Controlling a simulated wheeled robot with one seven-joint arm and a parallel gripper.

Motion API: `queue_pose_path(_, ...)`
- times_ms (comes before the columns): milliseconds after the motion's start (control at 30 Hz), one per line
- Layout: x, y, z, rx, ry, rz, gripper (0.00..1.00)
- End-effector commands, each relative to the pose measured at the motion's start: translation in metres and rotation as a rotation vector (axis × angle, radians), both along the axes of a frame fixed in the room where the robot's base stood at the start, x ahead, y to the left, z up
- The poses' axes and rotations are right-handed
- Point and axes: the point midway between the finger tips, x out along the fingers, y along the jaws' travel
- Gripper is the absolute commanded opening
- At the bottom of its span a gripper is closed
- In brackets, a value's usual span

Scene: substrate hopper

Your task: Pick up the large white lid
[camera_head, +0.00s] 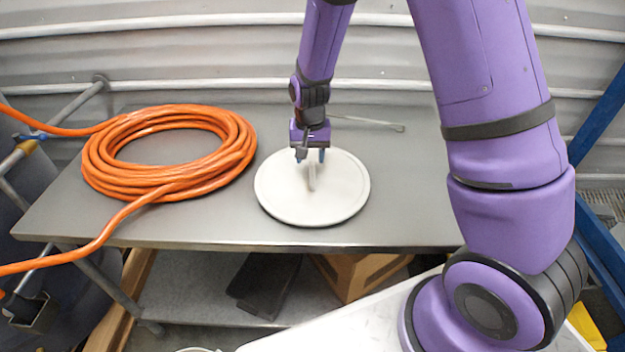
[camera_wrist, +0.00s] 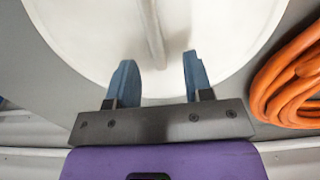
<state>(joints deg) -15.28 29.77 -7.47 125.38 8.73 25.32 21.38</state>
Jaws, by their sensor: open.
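The large white lid (camera_head: 335,200) lies flat on the grey metal table, right of the hose coil. A raised bar handle (camera_head: 311,176) runs across its middle. My gripper (camera_head: 310,156) is over the far part of the lid, pointing down. In the wrist view my gripper (camera_wrist: 160,80) has its two blue fingers apart with nothing between them. The lid (camera_wrist: 90,45) fills most of that view, and its handle (camera_wrist: 152,35) runs up the picture, its near end in line with the gap between the fingertips. I cannot tell how high the fingers are above the lid.
A coil of orange hose (camera_head: 100,178) lies on the left of the table (camera_head: 400,225), its loose end hanging over the front edge. A thin metal rod (camera_head: 365,122) lies behind the lid. A corrugated wall (camera_head: 200,65) stands behind. The tabletop right of the lid is bare.

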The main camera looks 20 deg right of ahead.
Motion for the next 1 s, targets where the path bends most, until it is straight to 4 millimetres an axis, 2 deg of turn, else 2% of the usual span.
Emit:
queue_pose_path(400, -0.004, -0.005, -0.047, 0.000, 0.000, 0.000, 0.47)
queue_pose_path(1000, -0.004, -0.005, -0.053, 0.001, -0.001, 0.000, 0.47)
